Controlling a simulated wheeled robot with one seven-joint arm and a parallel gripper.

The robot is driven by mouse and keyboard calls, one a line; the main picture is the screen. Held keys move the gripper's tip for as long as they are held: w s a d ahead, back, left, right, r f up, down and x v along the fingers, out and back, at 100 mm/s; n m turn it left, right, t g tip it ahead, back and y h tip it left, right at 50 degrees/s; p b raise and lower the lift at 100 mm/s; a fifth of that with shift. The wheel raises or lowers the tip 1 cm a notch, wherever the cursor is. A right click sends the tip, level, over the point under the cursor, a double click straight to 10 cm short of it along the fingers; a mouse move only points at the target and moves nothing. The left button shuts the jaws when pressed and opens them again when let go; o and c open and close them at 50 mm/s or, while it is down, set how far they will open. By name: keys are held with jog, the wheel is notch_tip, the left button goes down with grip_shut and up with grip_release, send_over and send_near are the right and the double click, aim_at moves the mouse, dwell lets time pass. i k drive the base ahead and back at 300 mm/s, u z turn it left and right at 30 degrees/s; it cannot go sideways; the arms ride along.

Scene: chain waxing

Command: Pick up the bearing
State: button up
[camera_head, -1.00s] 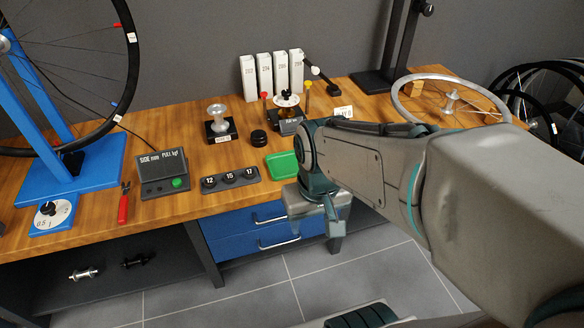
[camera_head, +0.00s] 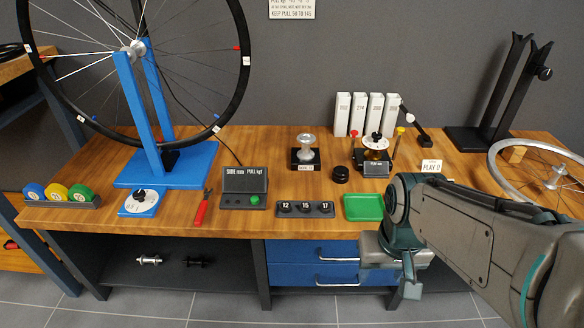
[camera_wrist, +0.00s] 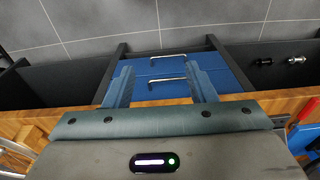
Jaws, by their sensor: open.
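A dark tray (camera_head: 305,209) marked 12, 15 and 17 lies near the front edge of the bench. It has small dark round pieces by its labels; I cannot tell for sure whether these are bearings. My gripper (camera_head: 400,277) is in front of the bench, to the right of the tray and below the tabletop in the picture, pointing down. In the wrist view my gripper (camera_wrist: 160,88) has its two fingers wide apart with nothing between them. The blue drawers show beyond them.
A green tray (camera_head: 363,207) lies right of the marked tray. A display box (camera_head: 244,187) and red-handled pliers (camera_head: 201,209) lie left. A black round piece (camera_head: 341,174) and a silver hub on a stand (camera_head: 306,150) are behind. A blue wheel stand (camera_head: 167,165) is farther left.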

aim_at(286, 207)
jog(key=z, duration=3.6)
jog(key=k, duration=1.65)
jog(key=u, duration=1.9)
